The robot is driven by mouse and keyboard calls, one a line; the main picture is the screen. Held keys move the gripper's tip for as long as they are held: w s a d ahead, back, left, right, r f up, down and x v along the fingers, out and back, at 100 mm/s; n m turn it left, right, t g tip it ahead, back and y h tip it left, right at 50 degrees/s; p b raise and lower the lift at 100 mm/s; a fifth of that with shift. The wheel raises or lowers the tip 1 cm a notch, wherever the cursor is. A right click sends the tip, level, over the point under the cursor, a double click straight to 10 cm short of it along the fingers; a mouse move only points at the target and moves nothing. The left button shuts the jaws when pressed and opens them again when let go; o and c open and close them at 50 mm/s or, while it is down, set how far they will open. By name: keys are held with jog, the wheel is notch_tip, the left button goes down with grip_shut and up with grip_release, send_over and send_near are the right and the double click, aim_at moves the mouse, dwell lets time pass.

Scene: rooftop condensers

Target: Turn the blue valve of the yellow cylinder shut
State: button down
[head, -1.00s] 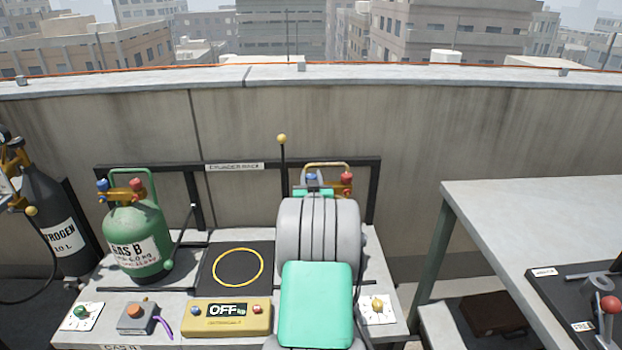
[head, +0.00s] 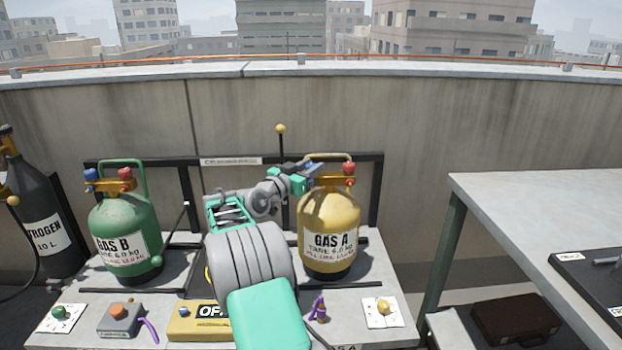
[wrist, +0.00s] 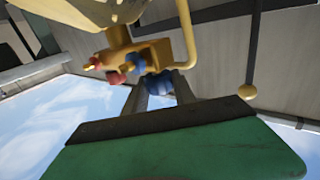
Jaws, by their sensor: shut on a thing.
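The yellow cylinder (head: 330,222), labelled GAS A, stands upright on the bench in the head view. It has a brass manifold with a blue valve and a red valve (head: 348,168) on top. My gripper (head: 311,172) reaches to the blue valve from the left. In the wrist view my gripper's two fingers (wrist: 163,92) are on either side of the blue valve (wrist: 158,82), shut on it. The wrist view also shows the manifold (wrist: 122,45) and part of the yellow cylinder (wrist: 75,10). In the head view the blue valve is mostly hidden by my gripper.
A green cylinder (head: 125,235), labelled GAS B, stands left, with its own blue and red valves. A dark nitrogen cylinder (head: 40,225) is further left. A yellow OFF display box (head: 186,322) sits in front. A rack bar (head: 230,161) runs behind. A grey table (head: 560,210) is at right.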

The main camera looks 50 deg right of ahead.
jog(key=shift+f+m+g, duration=0.1)
jog(key=shift+m+g, duration=0.4)
jog(key=shift+g, duration=0.6)
jog(key=c, duration=1)
grip_release()
jog(key=shift+c, duration=0.2)
jog(key=a, duration=0.7)
jog(key=shift+w+a, duration=0.25)
jog(key=shift+a, duration=0.1)
